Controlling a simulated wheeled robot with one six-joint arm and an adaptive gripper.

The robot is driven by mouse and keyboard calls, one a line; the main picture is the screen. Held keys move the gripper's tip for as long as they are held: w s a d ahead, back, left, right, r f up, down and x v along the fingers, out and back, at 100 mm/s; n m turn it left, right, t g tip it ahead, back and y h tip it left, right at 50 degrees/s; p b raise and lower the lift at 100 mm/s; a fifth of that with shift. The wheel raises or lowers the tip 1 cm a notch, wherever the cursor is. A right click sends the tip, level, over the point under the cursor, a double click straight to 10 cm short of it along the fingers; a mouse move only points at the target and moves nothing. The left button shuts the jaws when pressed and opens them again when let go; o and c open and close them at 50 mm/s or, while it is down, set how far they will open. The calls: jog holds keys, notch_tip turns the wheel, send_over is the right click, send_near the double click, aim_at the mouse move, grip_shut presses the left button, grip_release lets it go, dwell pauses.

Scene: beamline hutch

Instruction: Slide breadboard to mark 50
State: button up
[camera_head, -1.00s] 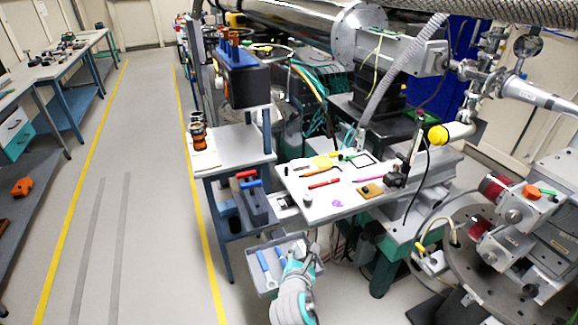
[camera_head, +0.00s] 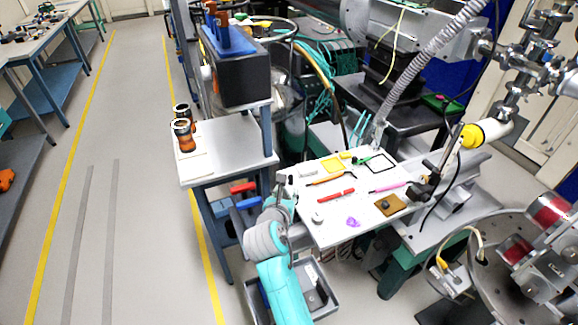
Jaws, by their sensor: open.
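The breadboard (camera_head: 335,225) is a white plate lying flat at mid-right, on a rail stage. A red marker, an orange tool, a pink pen, a brown block, a purple piece and yellow and black outlined squares lie on it. My gripper (camera_head: 285,185) is at the board's left edge, beside its left corner. It is small and partly hidden by my wrist, and I cannot tell whether it touches the board. Its jaws are open. No scale or mark 50 is readable from here.
A grey bin (camera_head: 318,290) with tools sits below my arm. A side table (camera_head: 225,145) with orange-black cups (camera_head: 183,135) stands left. A post with a yellow-capped cylinder (camera_head: 485,133) rises by the board's right side. A round metal stage (camera_head: 490,270) is at right. The left aisle is clear.

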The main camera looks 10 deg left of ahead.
aim_at(290, 178)
jog(key=x, duration=1.1)
jog(key=shift+w+a+r, duration=0.25)
jog(key=shift+w, duration=0.1)
grip_shut()
